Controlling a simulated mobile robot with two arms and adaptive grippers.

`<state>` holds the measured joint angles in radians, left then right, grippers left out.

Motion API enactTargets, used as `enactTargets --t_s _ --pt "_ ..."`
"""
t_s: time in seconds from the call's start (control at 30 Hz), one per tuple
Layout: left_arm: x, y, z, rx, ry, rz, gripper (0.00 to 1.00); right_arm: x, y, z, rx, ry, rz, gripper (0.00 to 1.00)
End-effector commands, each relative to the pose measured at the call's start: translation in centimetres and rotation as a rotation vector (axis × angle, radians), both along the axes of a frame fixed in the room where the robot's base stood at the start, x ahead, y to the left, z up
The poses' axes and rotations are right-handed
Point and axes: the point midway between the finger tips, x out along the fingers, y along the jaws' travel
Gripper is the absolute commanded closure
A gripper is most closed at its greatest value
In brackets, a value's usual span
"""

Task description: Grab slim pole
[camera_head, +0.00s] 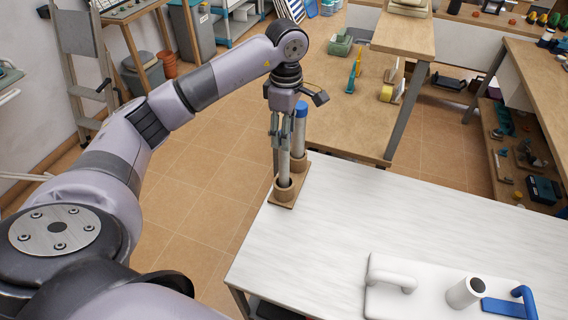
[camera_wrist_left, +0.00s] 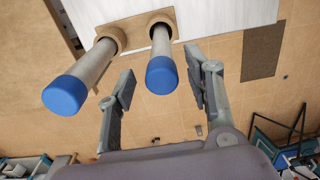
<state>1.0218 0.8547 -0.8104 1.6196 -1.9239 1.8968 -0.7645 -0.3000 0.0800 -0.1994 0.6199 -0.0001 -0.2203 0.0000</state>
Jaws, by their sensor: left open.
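Two upright poles with blue caps stand in round sockets on a wooden holder (camera_head: 287,200) at the table's corner. The slimmer pole (camera_head: 284,166) is the front one in the head view; its upper part is hidden by my left gripper (camera_head: 283,142). The thicker pole (camera_head: 300,127) stands just behind it. In the left wrist view the slim pole (camera_wrist_left: 161,44) rises between the two open fingers of my left gripper (camera_wrist_left: 161,66), with a gap on both sides. The thicker pole (camera_wrist_left: 97,64) is outside the left finger. My right gripper is not in view.
The white table (camera_head: 400,220) is mostly clear. At its front right lie a white board with a handle (camera_head: 390,277), a white cylinder (camera_head: 465,292) and a blue clamp-like piece (camera_head: 510,305). A wooden bench (camera_head: 345,120) stands just behind the table.

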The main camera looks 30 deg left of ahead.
Motion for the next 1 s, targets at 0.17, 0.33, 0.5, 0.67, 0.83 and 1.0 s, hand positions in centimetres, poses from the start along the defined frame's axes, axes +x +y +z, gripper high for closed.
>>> enactTargets --t_s 0.17,0.33,0.5,0.67,0.83,1.0 --pt "0.0 0.0 -1.1 0.0 0.001 0.001 0.53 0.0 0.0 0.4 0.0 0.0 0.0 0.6" --pt "-0.3 0.2 -2.9 -0.001 0.005 0.001 0.53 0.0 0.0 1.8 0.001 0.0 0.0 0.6" --pt "-0.2 0.2 -5.3 -0.003 0.002 0.0 0.53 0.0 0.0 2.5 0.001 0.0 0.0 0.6" --pt "-0.2 0.2 -6.1 -0.001 0.0 0.0 0.53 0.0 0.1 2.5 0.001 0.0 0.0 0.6" --pt "-0.2 0.2 -6.1 -0.001 -0.001 0.0 0.53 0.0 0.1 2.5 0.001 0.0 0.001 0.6" --pt "-0.2 0.2 -6.1 -0.001 -0.001 0.0 0.65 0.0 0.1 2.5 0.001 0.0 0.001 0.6"
